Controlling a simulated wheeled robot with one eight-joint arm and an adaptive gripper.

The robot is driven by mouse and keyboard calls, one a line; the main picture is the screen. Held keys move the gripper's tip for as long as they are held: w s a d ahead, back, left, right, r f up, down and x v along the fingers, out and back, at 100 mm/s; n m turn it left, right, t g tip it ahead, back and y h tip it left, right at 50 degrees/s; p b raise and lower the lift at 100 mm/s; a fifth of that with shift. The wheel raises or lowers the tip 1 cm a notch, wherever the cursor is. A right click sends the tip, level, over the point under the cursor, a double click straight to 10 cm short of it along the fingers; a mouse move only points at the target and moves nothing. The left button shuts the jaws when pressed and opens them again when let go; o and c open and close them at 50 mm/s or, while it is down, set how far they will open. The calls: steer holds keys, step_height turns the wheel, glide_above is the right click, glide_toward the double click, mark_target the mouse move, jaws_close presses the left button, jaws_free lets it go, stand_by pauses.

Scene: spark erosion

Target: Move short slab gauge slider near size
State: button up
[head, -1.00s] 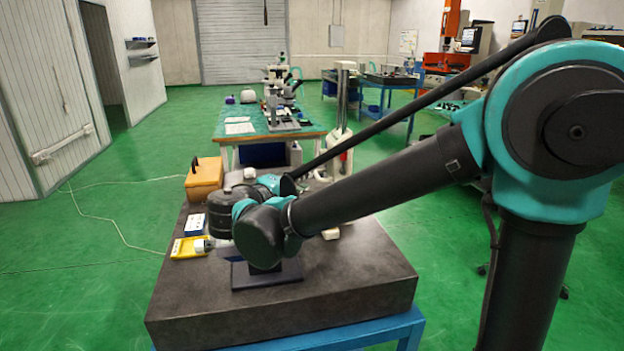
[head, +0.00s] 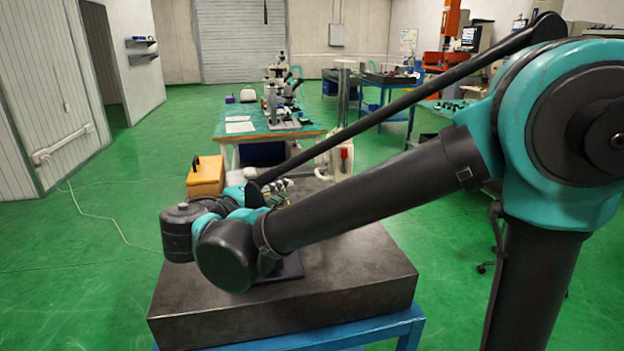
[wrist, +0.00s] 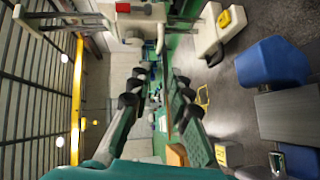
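In the wrist view, which is turned on its side, my gripper (wrist: 158,84) has its two dark fingers apart with nothing between them. A white instrument body (wrist: 142,24) with a knob and a red patch lies beyond and above the fingers, apart from them; it may be the gauge and slider, but I cannot tell for sure. A grey slab-like block (wrist: 287,114) and a blue block (wrist: 271,62) are on the dark surface at right. Which piece is the short slab is unclear. In the head view my arm hides the gripper and most of the small objects.
The dark stone table top (head: 350,275) is clear at front and right. In the wrist view a white, yellow-marked piece (wrist: 210,38) and a yellow-topped box (wrist: 228,153) sit nearby. A green-topped bench (head: 262,128) is behind.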

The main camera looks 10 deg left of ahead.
mark_target(319, 175)
steer(key=x, duration=1.7)
steer(key=shift+w+d, duration=0.1)
jaws_close()
